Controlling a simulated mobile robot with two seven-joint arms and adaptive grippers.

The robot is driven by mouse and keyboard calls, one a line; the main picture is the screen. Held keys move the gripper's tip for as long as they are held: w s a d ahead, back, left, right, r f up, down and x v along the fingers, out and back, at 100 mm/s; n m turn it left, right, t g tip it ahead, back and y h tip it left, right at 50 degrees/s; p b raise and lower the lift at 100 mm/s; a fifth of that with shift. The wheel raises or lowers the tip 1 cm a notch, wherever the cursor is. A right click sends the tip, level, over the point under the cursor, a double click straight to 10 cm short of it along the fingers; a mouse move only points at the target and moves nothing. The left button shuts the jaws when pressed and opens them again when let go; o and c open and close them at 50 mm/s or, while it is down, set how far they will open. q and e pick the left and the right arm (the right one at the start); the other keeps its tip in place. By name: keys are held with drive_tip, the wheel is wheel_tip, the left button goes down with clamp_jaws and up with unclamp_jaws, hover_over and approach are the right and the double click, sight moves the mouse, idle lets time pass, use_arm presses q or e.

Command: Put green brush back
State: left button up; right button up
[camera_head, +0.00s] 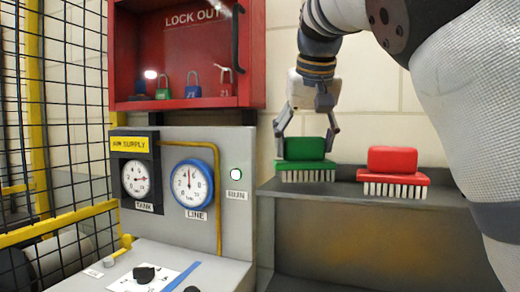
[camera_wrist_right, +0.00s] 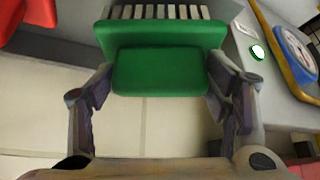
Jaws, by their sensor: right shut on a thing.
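The green brush (camera_head: 305,149) is at the left end of the grey shelf (camera_head: 340,188), bristles down. It also shows in the right wrist view (camera_wrist_right: 160,68), with its pale bristles at the top. My right gripper (camera_head: 307,140) comes from above and is shut on the green block of the brush, one finger at each side. In the right wrist view the fingers (camera_wrist_right: 160,95) flank the block. Whether the bristles touch the shelf is hard to tell. My left gripper is not in view.
A red brush (camera_head: 393,160) stands on the shelf to the right of the green one. A grey gauge panel (camera_head: 225,165) is close on the left. A red lockout cabinet (camera_head: 185,103) with padlocks hangs above it. A black mesh fence (camera_head: 60,110) is at far left.

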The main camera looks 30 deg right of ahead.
drive_tip(key=shift+a+f, duration=0.1)
drive_tip(key=shift+f, duration=0.5)
drive_tip(key=o, duration=1.2)
drive_tip(key=shift+f, duration=0.1)
drive_tip(key=v, duration=1.2)
